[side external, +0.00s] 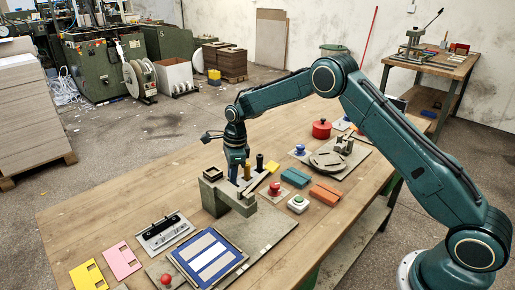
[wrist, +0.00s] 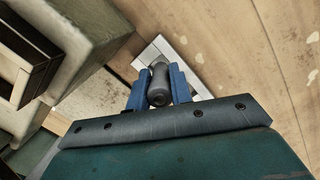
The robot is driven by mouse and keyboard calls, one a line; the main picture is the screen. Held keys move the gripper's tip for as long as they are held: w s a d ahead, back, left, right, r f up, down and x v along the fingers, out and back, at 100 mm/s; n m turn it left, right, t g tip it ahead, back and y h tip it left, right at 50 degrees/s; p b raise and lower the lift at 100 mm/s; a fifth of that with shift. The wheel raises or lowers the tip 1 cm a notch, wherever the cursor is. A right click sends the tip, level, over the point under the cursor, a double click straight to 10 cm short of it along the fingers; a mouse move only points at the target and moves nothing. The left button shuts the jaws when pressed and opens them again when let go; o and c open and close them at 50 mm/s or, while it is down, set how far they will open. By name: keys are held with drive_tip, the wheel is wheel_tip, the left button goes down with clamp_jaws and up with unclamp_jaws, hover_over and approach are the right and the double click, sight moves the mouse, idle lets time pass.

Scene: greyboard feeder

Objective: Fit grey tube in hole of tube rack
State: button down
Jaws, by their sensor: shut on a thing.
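My gripper (wrist: 158,88) shows two blue fingers in the wrist view, shut on a dark grey tube (wrist: 159,84). In the side view my gripper (side external: 236,180) points down, just left of a yellow tube (side external: 247,172) and a dark tube (side external: 260,162). These two stand upright on what looks like the light tube rack (side external: 262,178). A pale edged piece (wrist: 184,42), perhaps part of the rack, lies below and beyond the fingers in the wrist view. The lower end of the held tube and any hole under it are hidden.
A grey block-like feeder (side external: 212,196) stands close beside my gripper and fills the left of the wrist view (wrist: 75,35). Blue (side external: 295,177) and orange (side external: 325,193) blocks lie to the right.

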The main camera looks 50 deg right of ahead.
drive_tip(key=shift+f, duration=0.75)
idle(1.0)
drive_tip(key=c, duration=1.2)
unclamp_jaws()
drive_tip(key=shift+o, duration=0.2)
drive_tip(key=shift+r, duration=0.1)
wheel_tip(320, 180, up, 14)
drive_tip(key=d, duration=0.1)
drive_tip(key=shift+s+d+f, duration=0.25)
drive_tip(key=shift+s, duration=0.15)
